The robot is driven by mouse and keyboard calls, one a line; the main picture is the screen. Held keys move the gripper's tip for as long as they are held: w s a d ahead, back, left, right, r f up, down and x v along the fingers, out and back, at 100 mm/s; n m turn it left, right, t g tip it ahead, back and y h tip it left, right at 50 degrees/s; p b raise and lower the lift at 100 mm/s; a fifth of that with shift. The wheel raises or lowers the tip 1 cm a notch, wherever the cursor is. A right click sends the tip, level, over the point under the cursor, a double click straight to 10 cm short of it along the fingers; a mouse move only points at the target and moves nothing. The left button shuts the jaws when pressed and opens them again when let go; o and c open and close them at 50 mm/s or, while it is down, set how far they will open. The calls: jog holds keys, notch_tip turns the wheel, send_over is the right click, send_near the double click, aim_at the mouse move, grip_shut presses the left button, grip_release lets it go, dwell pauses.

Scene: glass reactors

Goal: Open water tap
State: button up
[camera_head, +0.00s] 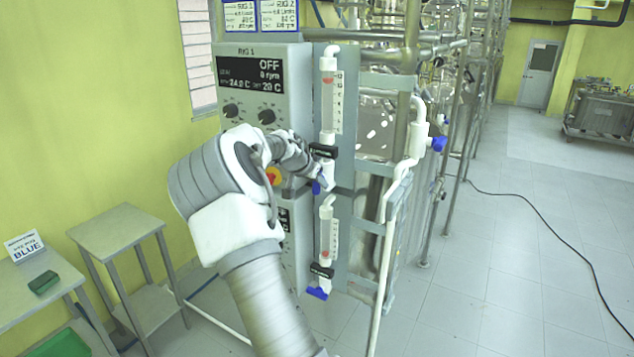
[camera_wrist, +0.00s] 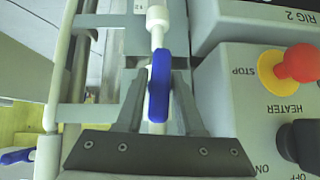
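A blue tap handle (camera_wrist: 159,82) sits on a white vertical pipe (camera_wrist: 157,18) in the wrist view, its long side in line with the pipe. My gripper (camera_wrist: 161,95) is open, one finger on each side of this handle, with gaps visible. In the head view this blue handle (camera_head: 316,187) is below the upper flow meter (camera_head: 328,95), and my gripper (camera_head: 312,172) is beside it, partly hidden by my wrist. Other blue handles are below the lower flow meter (camera_head: 317,293) and on the right-hand pipe (camera_head: 439,144). The small dark tap labels are unreadable.
The control box (camera_head: 262,80) reads OFF. A red stop button (camera_wrist: 297,63) and a black knob (camera_wrist: 301,143) are close on the right in the wrist view. Metal frame posts and pipes stand right of the taps. A small table (camera_head: 118,228) is left; a black cable (camera_head: 540,222) crosses the floor.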

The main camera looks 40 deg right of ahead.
jog(key=o, duration=0.3)
jog(key=b+v, duration=0.4)
jog(key=v, duration=1.3)
jog(key=shift+s+a, duration=0.1)
jog(key=shift+a, duration=0.05)
jog(key=s+a+f+n+y+b, duration=0.1)
jog(key=s+a+f+n, duration=0.3)
jog(key=s+a, duration=0.5)
jog(key=s+a+f+n+t+y+b, duration=0.1)
jog(key=s+a+f+n+y, duration=0.2)
jog(key=s+a, duration=0.5)
jog(key=s+a+f+n+y, duration=0.4)
jog(key=s+a, duration=0.5)
jog(key=s, duration=0.5)
jog(key=shift+a+f+n+t+b, duration=0.15)
jog(key=shift+a+n+b, duration=0.05)
jog(key=shift+n, duration=0.5)
jog(key=shift+a+f+n+t+b, duration=0.15)
jog(key=shift+n+b, duration=0.05)
jog(key=shift+n, duration=0.5)
